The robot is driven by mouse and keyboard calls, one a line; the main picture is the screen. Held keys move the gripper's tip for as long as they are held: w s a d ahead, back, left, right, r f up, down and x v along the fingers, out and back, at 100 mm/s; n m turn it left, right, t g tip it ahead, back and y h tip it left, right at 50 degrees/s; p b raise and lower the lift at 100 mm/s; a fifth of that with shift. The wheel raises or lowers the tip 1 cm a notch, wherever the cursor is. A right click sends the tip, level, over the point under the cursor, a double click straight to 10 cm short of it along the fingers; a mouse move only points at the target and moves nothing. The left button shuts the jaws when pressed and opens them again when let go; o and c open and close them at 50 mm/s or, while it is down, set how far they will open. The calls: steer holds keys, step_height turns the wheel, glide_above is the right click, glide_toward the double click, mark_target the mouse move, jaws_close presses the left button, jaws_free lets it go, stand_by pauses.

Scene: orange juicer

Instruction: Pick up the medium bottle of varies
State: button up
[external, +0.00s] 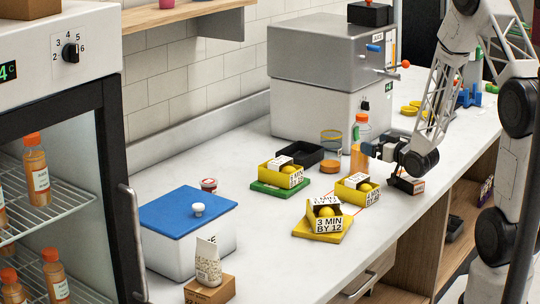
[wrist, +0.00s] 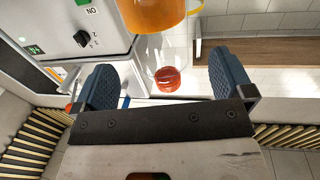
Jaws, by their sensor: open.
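A clear bottle with an orange-red cap and a green-and-white label (external: 361,132) stands on the counter in front of the grey machine in the external view. A clear container with a red-orange cap (wrist: 168,78) shows between my fingers in the wrist view; it seems to be the same bottle. My gripper (external: 370,150) is beside the bottle, fingers pointing left. In the wrist view my gripper (wrist: 165,80) is open, its blue fingers wide apart with nothing clamped. The bottle's lower part is partly hidden, and I cannot tell whether a finger touches it.
An orange cylinder (external: 357,160) stands near my fingertips. A jar (external: 331,142) is to its left. A blue-lidded box (external: 187,211) is at the left. Orange bottles (external: 36,170) stand in the fridge.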

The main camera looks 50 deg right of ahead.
mark_target(361, 139)
steer(key=shift+w, duration=0.1)
stand_by(0.3)
steer(key=shift+w+d, duration=0.15)
steer(key=shift+w, duration=0.85)
steer(key=shift+w+d, duration=0.2)
steer(key=shift+w, duration=0.85)
steer(key=shift+w+d, duration=0.15)
steer(key=shift+w, duration=0.85)
steer(key=shift+c, duration=0.2)
steer(key=c, duration=1.2)
